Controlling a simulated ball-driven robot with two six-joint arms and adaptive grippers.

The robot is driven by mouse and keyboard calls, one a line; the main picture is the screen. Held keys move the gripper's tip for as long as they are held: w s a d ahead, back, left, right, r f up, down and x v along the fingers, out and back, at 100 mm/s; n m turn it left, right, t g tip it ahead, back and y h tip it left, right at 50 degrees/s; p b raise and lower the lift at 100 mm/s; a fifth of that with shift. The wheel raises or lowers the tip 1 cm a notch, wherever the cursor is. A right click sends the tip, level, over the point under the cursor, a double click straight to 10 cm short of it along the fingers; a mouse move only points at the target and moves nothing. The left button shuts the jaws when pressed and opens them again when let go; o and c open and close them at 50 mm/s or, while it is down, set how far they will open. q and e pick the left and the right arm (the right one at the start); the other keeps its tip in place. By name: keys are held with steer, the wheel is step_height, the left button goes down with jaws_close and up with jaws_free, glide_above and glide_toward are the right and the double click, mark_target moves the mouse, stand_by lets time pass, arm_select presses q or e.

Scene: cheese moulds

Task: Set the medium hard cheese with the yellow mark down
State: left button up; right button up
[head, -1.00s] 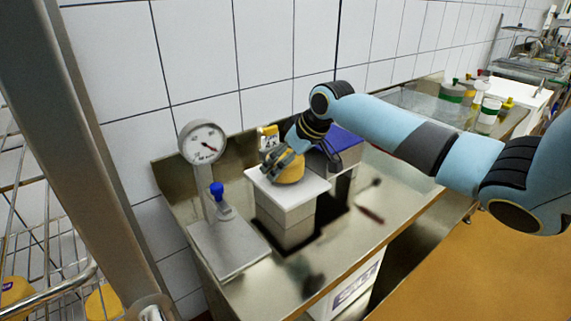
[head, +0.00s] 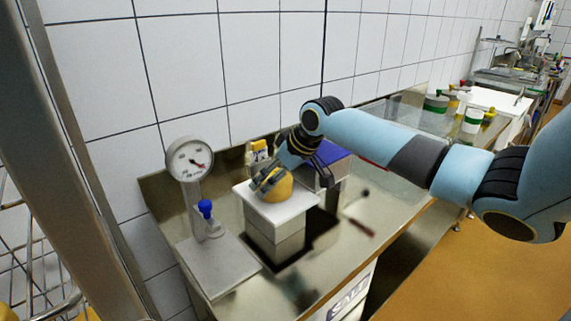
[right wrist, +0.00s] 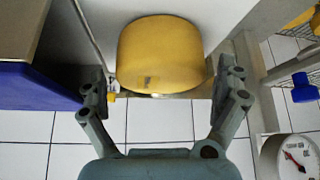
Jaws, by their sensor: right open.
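The cheese (head: 281,187) is a squat yellow-orange cylinder. It rests on a white board (head: 300,205) on top of a pale block on the steel counter. In the right wrist view the cheese (right wrist: 160,50) shows a small darker yellow mark on its side. My right gripper (head: 266,181) is at the cheese, coming down from above and behind. In the right wrist view its two fingers (right wrist: 160,80) are spread wide, with a gap beside the cheese on the left. The gripper covers part of the cheese in the head view. My left gripper is out of view.
A blue-topped box (head: 332,153) and a small yellow-topped item (head: 259,147) are behind the cheese. The steel counter (head: 345,240) has bare room to the right.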

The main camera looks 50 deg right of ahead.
steer(key=v, duration=1)
steer(key=shift+r, duration=0.25)
steer(key=shift+s, duration=0.15)
